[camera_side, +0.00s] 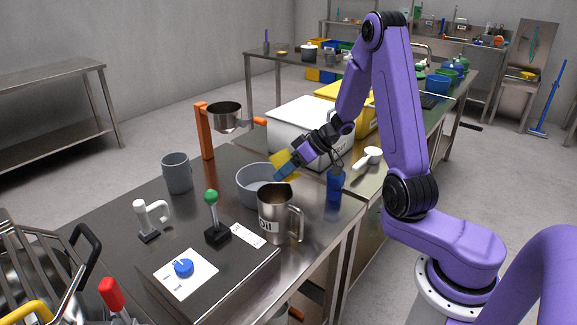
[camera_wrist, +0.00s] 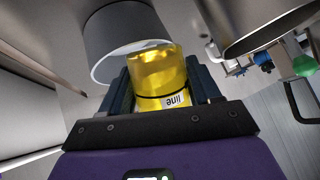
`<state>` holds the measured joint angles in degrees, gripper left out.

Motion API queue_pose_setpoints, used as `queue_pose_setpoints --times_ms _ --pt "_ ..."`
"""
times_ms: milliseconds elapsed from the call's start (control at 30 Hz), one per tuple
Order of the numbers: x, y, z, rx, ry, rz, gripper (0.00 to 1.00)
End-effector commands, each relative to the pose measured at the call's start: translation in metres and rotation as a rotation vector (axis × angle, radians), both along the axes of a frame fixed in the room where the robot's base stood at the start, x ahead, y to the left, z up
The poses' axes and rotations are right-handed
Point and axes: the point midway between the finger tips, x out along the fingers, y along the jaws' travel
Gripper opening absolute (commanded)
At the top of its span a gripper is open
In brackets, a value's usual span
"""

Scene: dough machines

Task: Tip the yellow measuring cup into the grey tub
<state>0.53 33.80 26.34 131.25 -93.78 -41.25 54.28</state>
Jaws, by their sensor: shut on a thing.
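The yellow measuring cup (camera_side: 284,164) is held tilted over the grey tub (camera_side: 252,186) in the side view. My gripper (camera_side: 287,172) is shut on the cup, with its blue fingers on the cup's sides. In the wrist view the yellow cup (camera_wrist: 158,76) sits between the two fingers of my gripper (camera_wrist: 160,88), with a label reading "line" on it. The grey tub (camera_wrist: 122,38) shows just beyond the cup. The cup's contents and the tub's inside cannot be made out.
A steel mug marked "Oil" (camera_side: 274,215) stands close to the tub's front right. A grey cup (camera_side: 177,173), a green-knobbed lever (camera_side: 212,205), a blue button (camera_side: 184,268) and a blue bottle (camera_side: 335,184) are nearby.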

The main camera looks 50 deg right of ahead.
Motion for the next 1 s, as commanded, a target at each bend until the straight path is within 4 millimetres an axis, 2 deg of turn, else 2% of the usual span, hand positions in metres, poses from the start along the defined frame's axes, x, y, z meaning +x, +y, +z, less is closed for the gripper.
queue_pose_setpoints --times_ms 300,1000 --pt "0.0 0.0 -0.025 0.001 0.006 0.003 0.26" --pt "-0.004 0.001 -0.008 0.002 0.292 0.004 0.26"
